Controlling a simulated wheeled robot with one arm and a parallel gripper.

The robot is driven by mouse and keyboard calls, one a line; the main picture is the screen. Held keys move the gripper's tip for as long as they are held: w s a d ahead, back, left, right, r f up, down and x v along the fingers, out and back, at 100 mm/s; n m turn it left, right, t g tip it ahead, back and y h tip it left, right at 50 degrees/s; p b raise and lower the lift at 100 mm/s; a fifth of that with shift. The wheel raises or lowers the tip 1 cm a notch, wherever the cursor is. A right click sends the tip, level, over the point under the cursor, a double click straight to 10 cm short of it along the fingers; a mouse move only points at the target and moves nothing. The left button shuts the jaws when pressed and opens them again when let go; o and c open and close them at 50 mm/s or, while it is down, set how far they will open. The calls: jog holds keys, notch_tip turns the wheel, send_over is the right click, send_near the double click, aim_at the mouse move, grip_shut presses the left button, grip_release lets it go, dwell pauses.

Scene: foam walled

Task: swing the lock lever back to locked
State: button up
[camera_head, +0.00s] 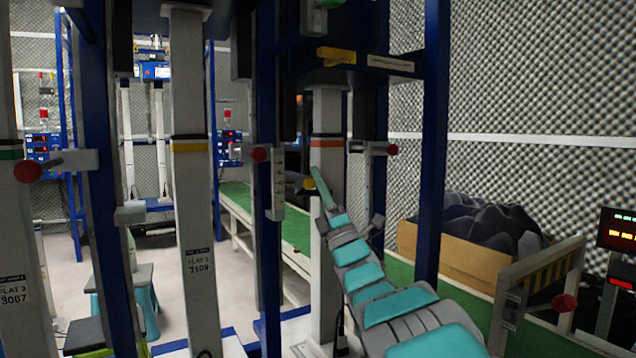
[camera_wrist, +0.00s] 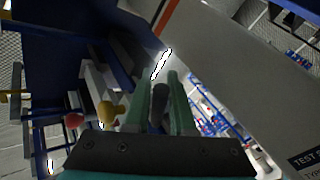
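My gripper (camera_head: 317,180) reaches up to the white post in the middle of the head view. In the wrist view its two green fingers (camera_wrist: 158,98) stand apart, with a dark, round-ended bar (camera_wrist: 159,94) between them. I cannot tell whether they press on it or whether it is the lock lever's grip. A yellow knob (camera_wrist: 111,109) is just left of the fingers, and shows beside the fingertips in the head view (camera_head: 309,184). Red-knobbed levers stick out at the left (camera_head: 260,154) and right (camera_head: 391,149) of the post. Which one is the lock lever is unclear.
Blue uprights (camera_head: 434,140) stand close on both sides of my arm. A green conveyor (camera_head: 296,232) runs behind. A cardboard box of dark foam (camera_head: 462,262) and a striped barrier with a red knob (camera_head: 542,284) are at the right. A stool (camera_head: 124,280) is at the left.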

grip_shut()
dwell(1.0)
